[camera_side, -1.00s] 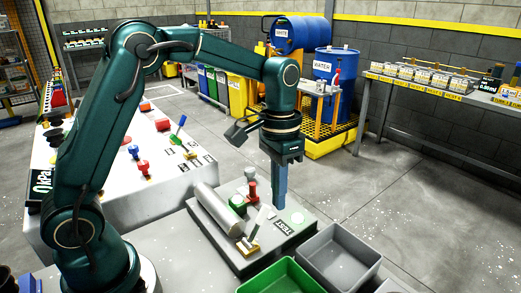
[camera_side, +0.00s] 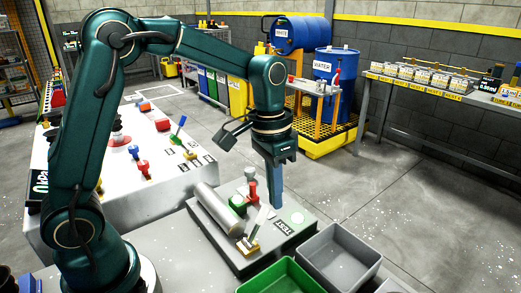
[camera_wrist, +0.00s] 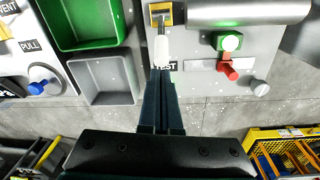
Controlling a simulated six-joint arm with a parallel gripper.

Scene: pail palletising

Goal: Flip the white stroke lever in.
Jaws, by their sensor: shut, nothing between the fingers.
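The white stroke lever (camera_side: 258,224) rises at a slant from a yellow base (camera_side: 248,246) on the grey test fixture. In the wrist view, the lever (camera_wrist: 161,48) points from its yellow base (camera_wrist: 161,14) toward my fingertips. My gripper (camera_side: 278,204) is shut and empty, pointing down just right of and behind the lever's upper end in the side view. In the wrist view, the closed fingers (camera_wrist: 160,75) line up with the lever's white tip. Whether they touch it cannot be told. The fingers partly cover the TEST label.
A metal cylinder (camera_side: 218,208) lies left of the lever. A red knob (camera_side: 252,190) and a green button (camera_side: 238,204) stand close behind it. A green bin (camera_side: 280,277) and a grey bin (camera_side: 340,255) stand in front and to the right.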

